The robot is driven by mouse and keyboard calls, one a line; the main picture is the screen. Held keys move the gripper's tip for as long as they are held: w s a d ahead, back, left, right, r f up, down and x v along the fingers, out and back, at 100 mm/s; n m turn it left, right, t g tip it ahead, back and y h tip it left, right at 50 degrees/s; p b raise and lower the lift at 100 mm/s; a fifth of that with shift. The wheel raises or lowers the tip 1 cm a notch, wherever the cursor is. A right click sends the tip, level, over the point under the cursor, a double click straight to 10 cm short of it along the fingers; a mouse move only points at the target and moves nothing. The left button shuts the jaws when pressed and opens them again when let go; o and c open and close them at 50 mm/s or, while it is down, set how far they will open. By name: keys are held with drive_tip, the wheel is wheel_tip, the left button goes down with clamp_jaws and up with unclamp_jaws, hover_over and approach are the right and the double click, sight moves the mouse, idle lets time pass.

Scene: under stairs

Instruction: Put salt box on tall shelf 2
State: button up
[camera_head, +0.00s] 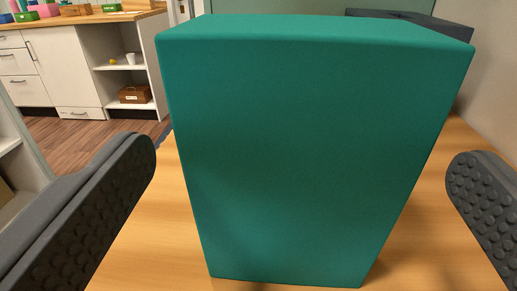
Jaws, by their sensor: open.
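A large teal box (310,150) stands upright on a light wooden surface (140,245), close in front of the camera. It fills the middle of the view and shows no label, so I cannot tell whether it is the salt box. My gripper (312,180) is open, with one dark studded finger to the left of the box and one to the right. Gaps show between each finger and the box. I cannot make out tall shelf 2 for certain.
A dark object (425,22) is behind the box at the right, near a pale wall (495,70). Across the wooden floor (75,137), a white cabinet (60,65) has open shelves holding a brown box (135,93) and a white cup (131,58). Several coloured boxes stand on its counter.

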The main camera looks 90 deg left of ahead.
sight(303, 141)
drive_tip(key=shift+w+a+r, duration=0.1)
drive_tip(key=shift+w+a, duration=0.05)
drive_tip(key=shift+a, duration=1.4)
drive_tip(key=shift+w+a, duration=0.15)
drive_tip(key=shift+a, duration=1.4)
drive_tip(key=c, duration=1.1)
drive_tip(key=shift+o, duration=0.2)
drive_tip(key=shift+r, duration=0.1)
